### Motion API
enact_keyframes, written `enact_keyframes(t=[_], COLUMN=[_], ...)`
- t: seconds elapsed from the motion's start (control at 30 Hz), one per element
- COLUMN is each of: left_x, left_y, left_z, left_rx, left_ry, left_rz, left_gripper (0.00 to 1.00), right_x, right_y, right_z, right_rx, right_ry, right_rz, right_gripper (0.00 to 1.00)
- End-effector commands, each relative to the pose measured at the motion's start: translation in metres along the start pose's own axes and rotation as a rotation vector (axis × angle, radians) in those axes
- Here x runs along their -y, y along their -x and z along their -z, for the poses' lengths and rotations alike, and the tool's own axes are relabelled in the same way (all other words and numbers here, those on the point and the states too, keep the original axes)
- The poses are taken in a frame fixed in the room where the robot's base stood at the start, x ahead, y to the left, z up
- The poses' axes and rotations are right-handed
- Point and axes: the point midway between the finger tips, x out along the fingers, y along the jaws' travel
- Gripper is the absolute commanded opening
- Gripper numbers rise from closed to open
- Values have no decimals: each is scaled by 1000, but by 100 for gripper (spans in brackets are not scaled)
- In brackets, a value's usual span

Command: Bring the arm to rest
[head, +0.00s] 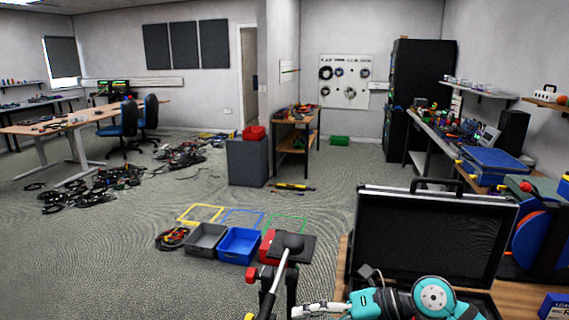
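No gripper fingers of mine can be made out in the head view, and no left arm shows coming in from the left. A teal, white and black jointed shape (434,296) lies along the bottom edge, right of centre, in front of the open black case (430,238). I cannot tell whether it is part of my arm. A grey bin (205,239), a blue bin (239,245) and a partly hidden red bin (267,243) stand in a row on the floor. A coiled cable bundle (172,238) lies left of the grey bin.
A black-and-red stand (291,281) with a grey rod rises at bottom centre and hides part of the red bin. Yellow (183,219), blue and green floor outlines lie behind the bins. Tangled cables (95,190) cover the left floor. The carpet at lower left is clear.

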Motion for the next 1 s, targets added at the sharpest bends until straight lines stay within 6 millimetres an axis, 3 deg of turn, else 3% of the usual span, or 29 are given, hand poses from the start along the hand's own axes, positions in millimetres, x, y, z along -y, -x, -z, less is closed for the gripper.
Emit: enact_keyframes(t=[0.07,0.13,0.2,0.3,0.37,0.43,0.57,0.6,0.73,0.83,1.0], left_x=[0,0,0,0,0,0,1,1,1,1,1], left_y=[0,0,0,0,0,0,0,0,0,0,0], left_z=[0,1,1,1,1,1,3,3,5,5,5], left_rx=[0,-1,-1,-1,-1,-2,-4,-5,-7,-7,-7], left_ry=[0,0,0,0,0,0,0,0,0,0,0], left_rz=[0,0,0,0,0,0,1,1,1,1,1], left_gripper=[38,38,38,38,38,38,38,38,38,38,38], right_x=[-43,-74,-92,-87,-68,-31,60,87,160,193,220], right_y=[-12,-5,12,46,68,89,112,114,111,104,95], right_z=[7,1,-11,-31,-41,-46,-26,-12,48,95,160], right_rx=[83,193,324,540,680,849,1145,1220,1402,1475,1526], right_ry=[-68,-158,-279,-500,-655,-858,-1266,-1386,-1734,-1929,-2153], right_rz=[-271,-487,-674,-879,-963,-1017,-986,-947,-757,-599,-367], right_gripper=[61,61,61,61,61,61,61,61,61,61,61])
